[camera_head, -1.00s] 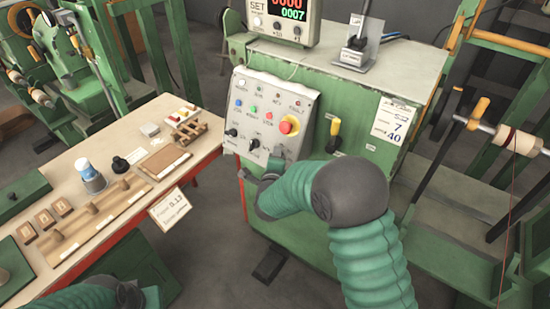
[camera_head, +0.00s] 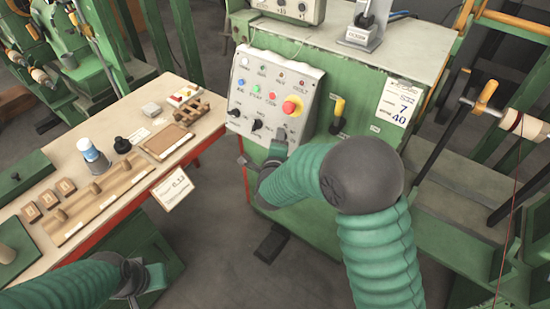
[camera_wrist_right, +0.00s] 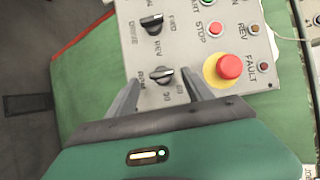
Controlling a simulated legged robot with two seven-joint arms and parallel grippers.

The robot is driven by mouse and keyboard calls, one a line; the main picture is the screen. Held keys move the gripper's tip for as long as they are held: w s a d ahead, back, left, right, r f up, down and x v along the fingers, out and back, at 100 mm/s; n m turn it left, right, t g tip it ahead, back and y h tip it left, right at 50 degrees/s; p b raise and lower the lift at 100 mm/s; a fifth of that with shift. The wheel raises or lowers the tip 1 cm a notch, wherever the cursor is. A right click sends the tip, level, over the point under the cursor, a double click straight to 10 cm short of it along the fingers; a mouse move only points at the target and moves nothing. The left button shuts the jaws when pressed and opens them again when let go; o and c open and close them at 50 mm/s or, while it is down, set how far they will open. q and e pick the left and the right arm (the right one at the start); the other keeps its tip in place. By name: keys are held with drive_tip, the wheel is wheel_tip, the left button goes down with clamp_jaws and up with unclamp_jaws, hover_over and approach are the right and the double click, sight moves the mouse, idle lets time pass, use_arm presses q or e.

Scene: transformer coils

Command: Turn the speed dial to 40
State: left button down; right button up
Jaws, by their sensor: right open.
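The control panel (camera_head: 270,90) stands on the front of the green machine. In the right wrist view, the speed dial (camera_wrist_right: 163,76), a dark knob with a light pointer, sits between the fingertips of my right gripper (camera_wrist_right: 163,90). The fingers are spread to either side of it; I cannot tell whether they touch it. Small numbers ring the dial, but its exact setting is too blurred to read.
The drive knob (camera_wrist_right: 152,22) and the red emergency stop (camera_wrist_right: 228,67) are close to my right fingers. A card (camera_head: 397,107) on the machine reads 7 and 40. A wooden-topped bench (camera_head: 110,215) with small parts stands at the left.

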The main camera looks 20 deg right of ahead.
drive_tip(key=v, duration=1.3)
drive_tip(key=shift+s+a, duration=0.2)
drive_tip(key=shift+s, duration=0.1)
drive_tip(key=shift+w+r, duration=0.1)
drive_tip(key=s+d+f+n+g+y+p, duration=0.2)
drive_tip(key=s+n+g, duration=0.3)
drive_tip(key=s+n, duration=0.3)
drive_tip(key=s+d+f+n+g+y+p, duration=0.2)
drive_tip(key=s+d+f+n+g, duration=0.2)
drive_tip(key=s+n, duration=0.5)
drive_tip(key=f+n+g, duration=0.1)
drive_tip(key=n, duration=0.6)
drive_tip(key=shift+g+y, duration=0.3)
drive_tip(key=shift+y, duration=0.1)
drive_tip(key=shift+a, duration=0.15)
